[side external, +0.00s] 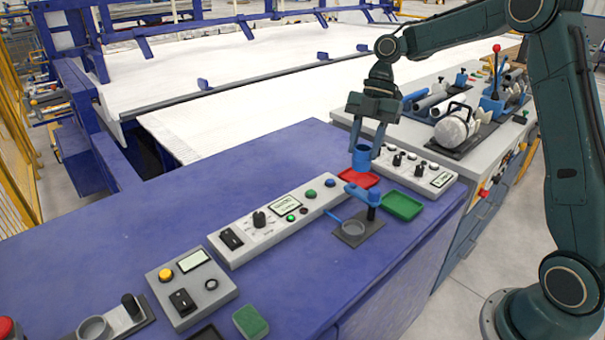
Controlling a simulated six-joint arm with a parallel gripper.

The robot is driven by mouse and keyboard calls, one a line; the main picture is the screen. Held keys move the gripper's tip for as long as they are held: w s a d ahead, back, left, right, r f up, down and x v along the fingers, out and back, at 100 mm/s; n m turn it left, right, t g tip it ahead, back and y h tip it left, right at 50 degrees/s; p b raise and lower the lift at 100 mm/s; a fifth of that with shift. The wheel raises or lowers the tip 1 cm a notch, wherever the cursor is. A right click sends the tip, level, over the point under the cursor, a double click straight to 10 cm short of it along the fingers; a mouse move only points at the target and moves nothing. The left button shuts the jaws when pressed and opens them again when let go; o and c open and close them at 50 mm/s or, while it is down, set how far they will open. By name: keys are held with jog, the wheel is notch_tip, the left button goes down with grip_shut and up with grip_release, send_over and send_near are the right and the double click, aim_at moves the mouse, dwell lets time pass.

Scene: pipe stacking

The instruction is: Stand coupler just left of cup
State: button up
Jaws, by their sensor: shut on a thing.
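My gripper (366,143) points down and is shut on a short blue tube, which looks like the coupler (361,158). The coupler is upright, just above or at the red tray (345,175); I cannot tell if it touches. Another grey round cup-like piece (92,327) is at the bottom left. I cannot tell which of these is the cup.
A green tray (402,206) lies right of the post. A long control panel (275,222) and a smaller switch box (190,287) stand on the blue table (130,240). Another panel (415,168) is behind the trays.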

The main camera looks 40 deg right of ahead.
jog(key=s+a, duration=0.1)
jog(key=a, duration=0.9)
notch_tip(320, 180, down, 16)
jog(key=shift+f, duration=0.15)
dwell(0.4)
jog(key=shift+f, duration=2.1)
jog(key=shift+f, duration=0.15)
jog(key=o, duration=1)
